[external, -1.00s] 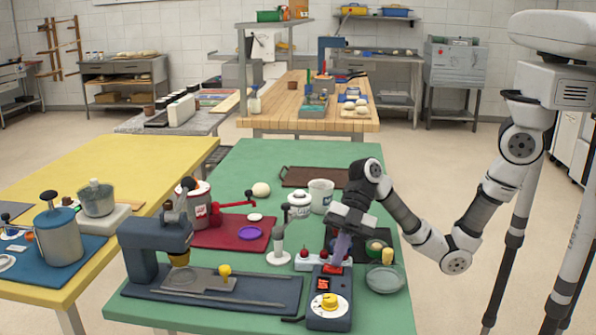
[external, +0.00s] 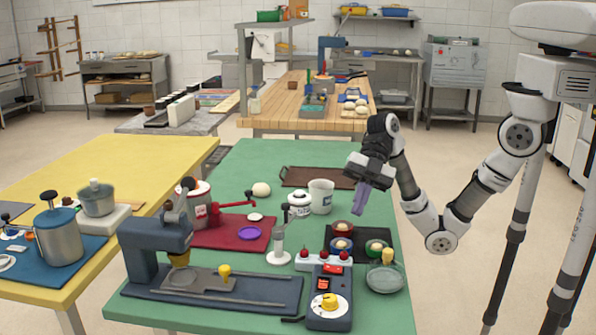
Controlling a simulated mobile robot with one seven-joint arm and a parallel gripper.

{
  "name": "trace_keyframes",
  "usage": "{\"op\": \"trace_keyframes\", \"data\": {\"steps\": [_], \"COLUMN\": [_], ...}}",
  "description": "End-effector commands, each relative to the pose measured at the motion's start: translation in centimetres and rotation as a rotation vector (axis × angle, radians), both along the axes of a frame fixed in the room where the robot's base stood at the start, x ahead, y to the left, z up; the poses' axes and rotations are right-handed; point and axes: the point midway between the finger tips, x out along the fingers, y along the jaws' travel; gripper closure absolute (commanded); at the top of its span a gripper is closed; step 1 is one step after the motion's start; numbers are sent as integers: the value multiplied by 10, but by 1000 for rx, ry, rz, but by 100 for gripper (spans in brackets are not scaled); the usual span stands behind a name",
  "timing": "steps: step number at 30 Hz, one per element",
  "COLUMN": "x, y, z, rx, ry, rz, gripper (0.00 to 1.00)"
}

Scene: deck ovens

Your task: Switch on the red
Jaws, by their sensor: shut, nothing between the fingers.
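A dark blue control box (external: 328,305) stands at the front right of the green table. It has a yellow dial (external: 326,304) and a red switch (external: 333,269) at its far end. A smaller red part (external: 323,284) sits between them. I cannot tell the switch's position at this size. A white strip with red buttons (external: 304,253) lies just behind the box. My gripper (external: 361,204), with purple fingers, is shut and empty. It is in the air above and behind the box, to its right, apart from it.
A black tray (external: 374,260) with several round tins lies right of the box, near a glass dish (external: 384,279). A dark blue press (external: 155,245) stands left on its base. A white mug (external: 320,196) stands behind. Bare green tabletop lies near the back.

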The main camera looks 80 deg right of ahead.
Motion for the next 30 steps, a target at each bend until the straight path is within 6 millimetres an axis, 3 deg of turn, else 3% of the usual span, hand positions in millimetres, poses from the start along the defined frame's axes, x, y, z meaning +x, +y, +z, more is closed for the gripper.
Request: {"op": "trace_keyframes", "data": {"steps": [20, 26, 30], "x": [-3, -3, -2], "y": [-9, -9, -9], "z": [10, 40, 77], "rx": [0, -5, -6], "ry": [-1, -8, -9], "rz": [1, 2, 2], "gripper": [100, 100, 100]}}
